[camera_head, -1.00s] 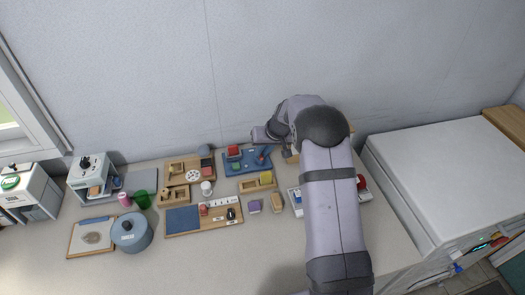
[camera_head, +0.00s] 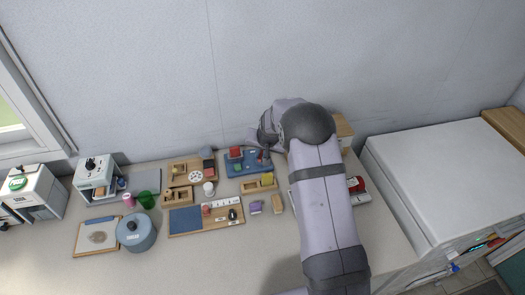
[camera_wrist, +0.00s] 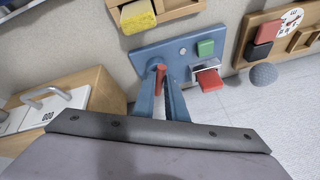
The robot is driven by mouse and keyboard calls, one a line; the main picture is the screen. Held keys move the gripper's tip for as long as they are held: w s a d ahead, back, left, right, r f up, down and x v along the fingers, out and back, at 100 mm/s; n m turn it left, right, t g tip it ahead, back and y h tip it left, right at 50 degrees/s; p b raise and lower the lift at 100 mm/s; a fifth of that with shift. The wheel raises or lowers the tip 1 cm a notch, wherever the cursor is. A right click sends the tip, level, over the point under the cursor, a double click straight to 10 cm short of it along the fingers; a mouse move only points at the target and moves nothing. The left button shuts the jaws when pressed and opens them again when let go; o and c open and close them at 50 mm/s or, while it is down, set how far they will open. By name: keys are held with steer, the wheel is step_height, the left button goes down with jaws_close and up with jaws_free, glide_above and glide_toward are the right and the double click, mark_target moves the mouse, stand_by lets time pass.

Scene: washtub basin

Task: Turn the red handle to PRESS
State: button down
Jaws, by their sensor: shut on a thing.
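A blue board (camera_head: 250,171) lies near the wall in the head view, and it fills the middle of the wrist view (camera_wrist: 225,75). The red handle (camera_wrist: 160,76) stands on its near left part in the wrist view. My gripper (camera_wrist: 161,88) is shut on the red handle, with one blue-grey finger on each side of it. On the same board are a red block (camera_wrist: 210,80) by a metal bracket, a green block (camera_wrist: 205,47) and a small silver knob (camera_wrist: 183,51). In the head view my arm hides the fingers and most of the handle. No PRESS mark is readable.
A wooden tray with a yellow sponge (camera_wrist: 138,16) lies close to the board. A wooden box with a white handled top (camera_wrist: 55,103) stands left in the wrist view. Another wooden tray (camera_wrist: 248,30) with blocks and a grey ball (camera_wrist: 263,75) are at right.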

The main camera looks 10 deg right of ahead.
steer(key=m+b, duration=0.1)
steer(key=m+h+b, duration=0.1)
steer(key=shift+w+a+f+m, duration=0.1)
steer(key=shift+a+f+m, duration=0.05)
steer(key=shift+a+m, duration=0.15)
steer(key=m+b, duration=0.1)
steer(key=b, duration=0.1)
steer(key=m+h+b, duration=0.1)
steer(key=b, duration=0.2)
steer(key=shift+w+a+f+m+b, duration=0.2)
steer(key=shift+a+m+b, duration=0.1)
steer(key=shift+m, duration=0.1)
steer(key=m+b, duration=0.1)
steer(key=b, duration=0.1)
steer(key=shift+a+m+g+h+b, duration=0.1)
steer(key=shift+m+g+h+b, duration=0.3)
steer(key=m, duration=0.1)
steer(key=m+b, duration=0.1)
steer(key=m+g+h, duration=0.1)
steer(key=shift+w+a+r+m, duration=0.15)
steer(key=shift+w+r+m, duration=0.15)
steer(key=shift+r, duration=0.1)
steer(key=shift+w+a+m+g+h+p, duration=0.15)
steer(key=shift+m+g+h+p, duration=0.3)
steer(key=shift+m, duration=0.95)
steer(key=c, duration=1.8)
jaws_free()
